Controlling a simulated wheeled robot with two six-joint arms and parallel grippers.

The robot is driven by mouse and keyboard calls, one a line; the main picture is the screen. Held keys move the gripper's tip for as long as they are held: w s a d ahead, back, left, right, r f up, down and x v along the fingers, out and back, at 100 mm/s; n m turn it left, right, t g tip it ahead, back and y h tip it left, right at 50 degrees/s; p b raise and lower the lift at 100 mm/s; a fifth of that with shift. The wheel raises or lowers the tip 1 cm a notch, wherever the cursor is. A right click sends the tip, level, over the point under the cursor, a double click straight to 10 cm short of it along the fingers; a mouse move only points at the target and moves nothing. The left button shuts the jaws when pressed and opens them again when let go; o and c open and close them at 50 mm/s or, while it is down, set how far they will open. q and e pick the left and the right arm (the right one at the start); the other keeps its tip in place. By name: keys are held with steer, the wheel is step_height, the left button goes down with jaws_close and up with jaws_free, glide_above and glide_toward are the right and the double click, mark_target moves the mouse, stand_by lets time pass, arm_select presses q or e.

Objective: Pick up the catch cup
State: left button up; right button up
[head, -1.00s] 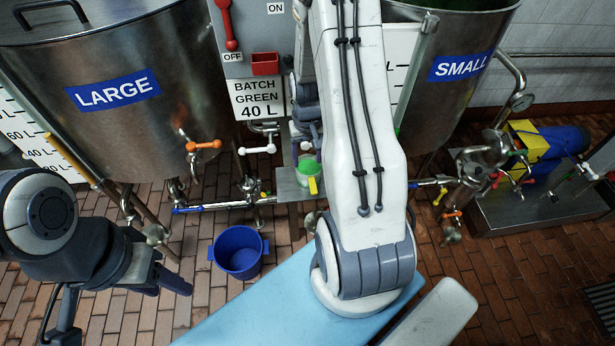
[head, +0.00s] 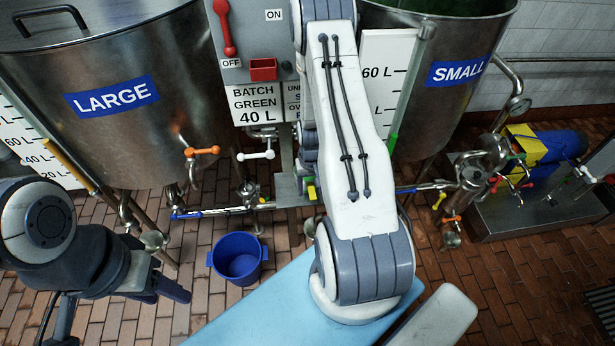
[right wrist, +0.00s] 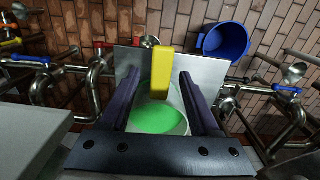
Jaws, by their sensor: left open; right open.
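The catch cup (right wrist: 157,112) shows in the right wrist view as a pale cup with bright green inside and a yellow handle (right wrist: 161,70) pointing away from my wrist. It stands on a grey metal plate (right wrist: 205,72). My right gripper (right wrist: 159,74) is open, with one dark finger on each side of the cup and handle; I cannot tell whether they touch it. In the head view my right arm hides most of the cup; a bit of yellow handle (head: 311,191) shows. My left gripper (head: 172,287) is open and empty at the lower left.
The LARGE tank (head: 120,110) is at left, the SMALL tank (head: 430,80) at right. Pipes with coloured valve handles run close around the cup. A yellow-and-blue pump (head: 540,145) stands at right.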

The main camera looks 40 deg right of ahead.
jaws_close()
steer(key=shift+r, duration=0.1)
